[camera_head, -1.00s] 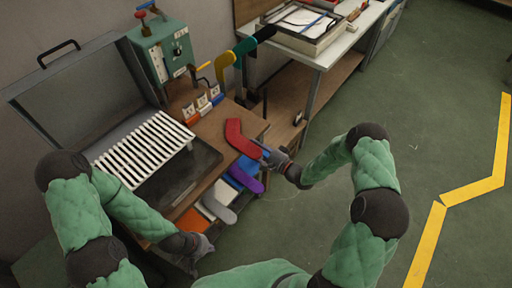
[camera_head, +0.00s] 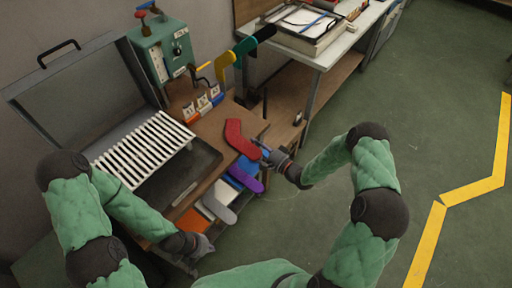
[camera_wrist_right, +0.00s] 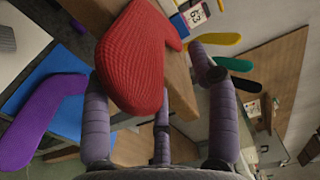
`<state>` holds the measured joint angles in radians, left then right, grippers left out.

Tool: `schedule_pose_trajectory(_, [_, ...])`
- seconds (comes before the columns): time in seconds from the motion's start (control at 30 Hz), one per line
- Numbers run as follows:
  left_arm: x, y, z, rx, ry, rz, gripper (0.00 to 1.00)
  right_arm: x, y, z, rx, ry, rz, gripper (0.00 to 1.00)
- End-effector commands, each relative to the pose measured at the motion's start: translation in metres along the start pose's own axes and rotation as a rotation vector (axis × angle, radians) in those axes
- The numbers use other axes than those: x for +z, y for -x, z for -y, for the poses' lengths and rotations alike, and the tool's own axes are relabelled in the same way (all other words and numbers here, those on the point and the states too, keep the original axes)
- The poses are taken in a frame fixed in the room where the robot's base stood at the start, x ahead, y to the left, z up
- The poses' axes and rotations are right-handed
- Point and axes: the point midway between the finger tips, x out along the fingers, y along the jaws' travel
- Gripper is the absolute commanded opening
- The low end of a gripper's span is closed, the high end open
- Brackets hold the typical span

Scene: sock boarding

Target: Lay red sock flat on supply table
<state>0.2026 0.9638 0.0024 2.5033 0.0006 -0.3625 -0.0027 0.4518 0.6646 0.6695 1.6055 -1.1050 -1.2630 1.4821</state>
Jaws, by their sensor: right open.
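The red sock (camera_head: 243,138) lies on the wooden table top (camera_head: 217,128), near its right edge, in the head view. In the right wrist view the red sock (camera_wrist_right: 143,55) is large and close, its rounded end toward my fingers. My right gripper (camera_head: 268,152) is at the sock's near end, at the table edge; its fingers (camera_wrist_right: 160,95) are spread apart around that end, and I cannot tell whether they touch it. My left gripper (camera_head: 203,247) is low at the table's front left, apart from the sock; its fingers are too small to read.
Below the table edge lie a purple sock (camera_head: 246,179) and a grey sock (camera_head: 219,208) on coloured trays. A slatted rack (camera_head: 145,148) and a green control box (camera_head: 165,52) stand to the left. Yellow, teal and black socks stand behind. The floor at right is clear.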

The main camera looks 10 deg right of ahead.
Motion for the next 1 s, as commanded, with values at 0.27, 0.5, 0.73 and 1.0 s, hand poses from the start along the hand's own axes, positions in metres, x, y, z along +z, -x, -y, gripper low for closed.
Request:
schedule_pose_trajectory(0.27, [0.000, -0.006, 0.002, 0.000, 0.000, 0.000, 0.00, 0.000, 0.000, -0.007, 0.000, 0.000, 0.000, 0.59])
schedule_pose_trajectory(0.5, [0.000, -0.010, 0.004, 0.000, 0.000, 0.000, 0.00, 0.000, 0.000, -0.012, 0.000, 0.000, 0.000, 0.59])
schedule_pose_trajectory(0.73, [0.000, -0.010, 0.003, 0.000, 0.000, 0.000, 0.00, 0.000, 0.000, -0.012, 0.000, 0.000, 0.000, 0.59])
schedule_pose_trajectory(1.0, [0.000, -0.008, 0.003, 0.000, 0.000, 0.000, 0.00, -0.001, 0.009, -0.012, 0.001, -0.001, -0.002, 0.59])
